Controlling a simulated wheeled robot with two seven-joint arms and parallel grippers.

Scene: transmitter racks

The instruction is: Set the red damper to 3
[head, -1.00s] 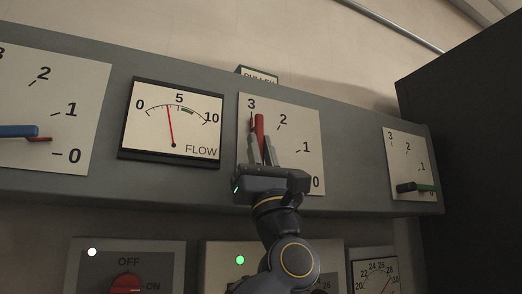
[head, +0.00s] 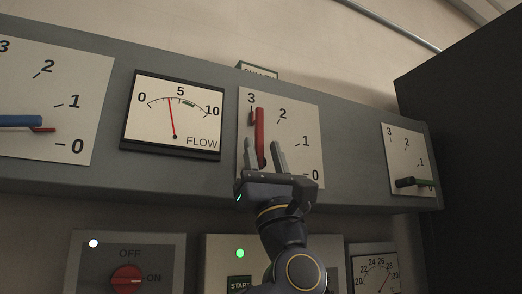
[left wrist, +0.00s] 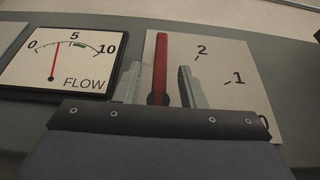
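The red damper handle (head: 260,135) stands nearly upright on its white dial plate (head: 303,112), its tip just right of and below the 3 mark. A small red pointer (head: 252,118) shows beside its tip, near the 3. My left gripper (head: 264,150) is open at the lower part of the handle, one finger on each side. In the left wrist view the red handle (left wrist: 160,65) rises between the two spread fingers, nearer the left one, with a gap on the right. The handle's base is partly hidden. My right gripper is not in view.
A FLOW gauge (head: 172,115) sits left of the dial, its needle left of 5. A blue-handled dial (head: 75,85) is at far left and a green-handled one (head: 409,148) at right. Below are a red OFF/ON knob (head: 127,279) and a START panel (head: 240,283).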

